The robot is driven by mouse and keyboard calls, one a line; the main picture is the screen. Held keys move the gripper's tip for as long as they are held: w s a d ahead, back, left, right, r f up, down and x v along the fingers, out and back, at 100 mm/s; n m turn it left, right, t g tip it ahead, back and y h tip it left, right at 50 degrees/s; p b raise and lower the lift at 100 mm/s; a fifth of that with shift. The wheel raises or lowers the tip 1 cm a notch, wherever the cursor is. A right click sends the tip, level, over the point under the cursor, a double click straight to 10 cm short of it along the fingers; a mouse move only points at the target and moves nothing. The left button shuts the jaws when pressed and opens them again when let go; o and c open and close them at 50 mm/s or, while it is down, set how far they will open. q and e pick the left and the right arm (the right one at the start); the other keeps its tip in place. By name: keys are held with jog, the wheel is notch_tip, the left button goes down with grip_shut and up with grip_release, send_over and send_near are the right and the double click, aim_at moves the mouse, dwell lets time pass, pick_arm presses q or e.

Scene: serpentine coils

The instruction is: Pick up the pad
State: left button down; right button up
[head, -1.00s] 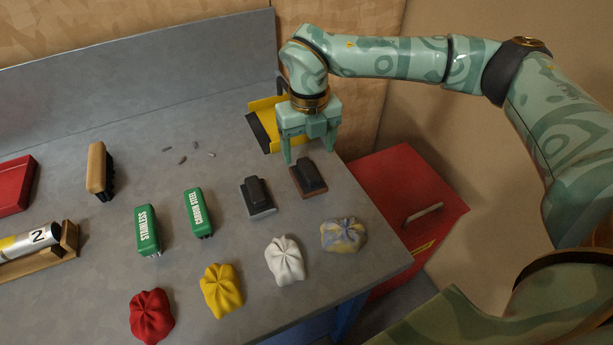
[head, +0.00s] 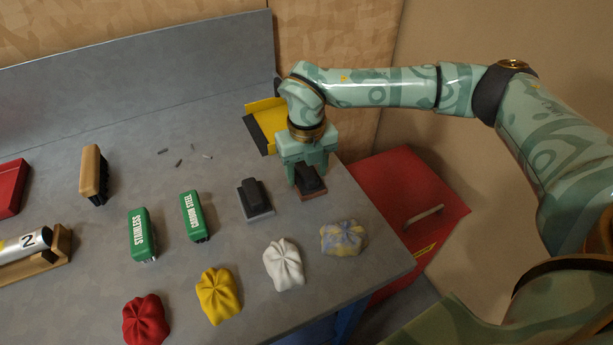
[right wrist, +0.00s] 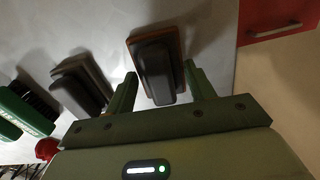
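Two dark pads with handle-like tops lie on the grey bench. One has a reddish-brown base (head: 311,182) and the other a grey base (head: 255,200). My right gripper (head: 308,180) is low over the brown-based pad, with its fingers apart. In the right wrist view, that pad's dark top (right wrist: 158,75) reaches between the two open fingers (right wrist: 160,90), with a visible gap at each side. The grey-based pad (right wrist: 83,85) lies left of the fingers there. My left gripper is not in view.
A yellow dustpan-like object (head: 265,122) lies behind my right gripper. Green brushes (head: 193,216), a wooden brush (head: 95,174) and crumpled cloths, including a white one (head: 284,265), lie on the bench. A red cabinet (head: 410,205) stands beyond the right edge.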

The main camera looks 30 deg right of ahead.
aim_at(305, 169)
jog(key=shift+r, duration=0.5)
notch_tip(305, 169, up, 3)
jog(key=shift+a+p, duration=0.15)
jog(key=shift+p, duration=0.55)
jog(key=s+a+r+p, duration=0.1)
jog(key=s+a+r, duration=0.1)
jog(key=a+r, duration=0.2)
jog(key=s+a+r+p, duration=0.1)
jog(key=s+a+r, duration=0.1)
jog(key=a+r, duration=0.3)
jog(key=a, duration=0.4)
jog(key=shift+s, duration=0.35)
jog(key=shift+o, duration=1.1)
jog(key=shift+c, duration=0.4)
